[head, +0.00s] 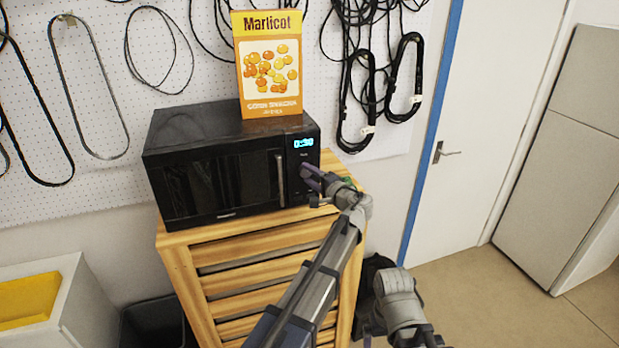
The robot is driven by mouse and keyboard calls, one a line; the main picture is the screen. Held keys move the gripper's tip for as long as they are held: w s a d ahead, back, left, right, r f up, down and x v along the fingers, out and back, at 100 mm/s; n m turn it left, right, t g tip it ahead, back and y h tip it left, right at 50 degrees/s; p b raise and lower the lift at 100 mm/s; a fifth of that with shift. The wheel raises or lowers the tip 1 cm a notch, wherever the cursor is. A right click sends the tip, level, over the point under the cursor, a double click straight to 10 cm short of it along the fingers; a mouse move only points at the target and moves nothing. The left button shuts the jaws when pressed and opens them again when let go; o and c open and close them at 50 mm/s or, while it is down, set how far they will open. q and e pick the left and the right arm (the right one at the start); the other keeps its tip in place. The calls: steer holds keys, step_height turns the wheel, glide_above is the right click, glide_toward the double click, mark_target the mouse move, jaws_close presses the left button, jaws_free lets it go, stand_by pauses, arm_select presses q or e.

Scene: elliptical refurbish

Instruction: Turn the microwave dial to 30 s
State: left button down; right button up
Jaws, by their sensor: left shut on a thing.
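The black microwave (215,185) stands on a slatted wooden cabinet, its door closed. Its blue display (303,142) at the upper right of the front reads 0:30. My left gripper (306,175) is at the control panel below the display, shut on the dial. The fingers cover the dial, so its pointer cannot be seen. Part of my right arm shows at the lower right, but its gripper is not visible.
An orange and yellow snack box (270,70) stands on top of the microwave. The wooden cabinet (255,246) is below. Cables (385,85) hang on the pegboard behind. A white door (470,130) is at right, with open floor in front.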

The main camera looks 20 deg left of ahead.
stand_by(0.4)
arm_select(q)
steer(key=shift+c, duration=1.6)
jaws_free()
steer(key=v, duration=0.7)
steer(key=shift+s+d+p, duration=0.25)
steer(key=shift+d+p, duration=0.1)
steer(key=x, duration=0.8)
steer(key=shift+b, duration=0.35)
